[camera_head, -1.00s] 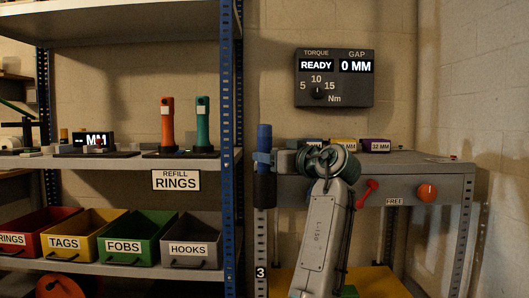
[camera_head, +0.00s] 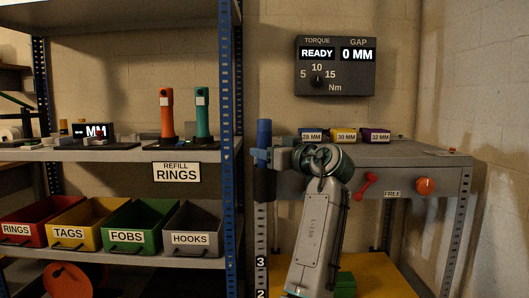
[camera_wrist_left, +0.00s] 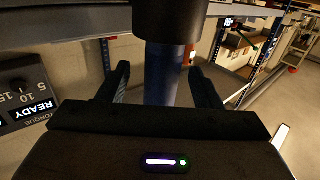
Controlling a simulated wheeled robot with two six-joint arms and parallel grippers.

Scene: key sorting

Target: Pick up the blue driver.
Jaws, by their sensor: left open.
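The blue driver (camera_head: 264,134) stands upright at the left end of the grey bench, with a blue upper part and a dark lower part. My left gripper (camera_head: 262,157) is level with the driver's middle, its jaws around it in the head view. In the left wrist view the driver (camera_wrist_left: 166,75) shows as a blue shaft with a dark collar. It lies between the two spread fingers of my left gripper (camera_wrist_left: 158,72), with gaps visible on both sides. My right gripper is not in view.
The blue shelf post (camera_head: 227,150) is close left of the driver. Orange (camera_head: 167,117) and green (camera_head: 202,115) drivers stand on the shelf. The grey bench (camera_head: 425,155) carries several labelled blocks. A torque panel (camera_head: 335,67) on the wall reads READY, 0 MM.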

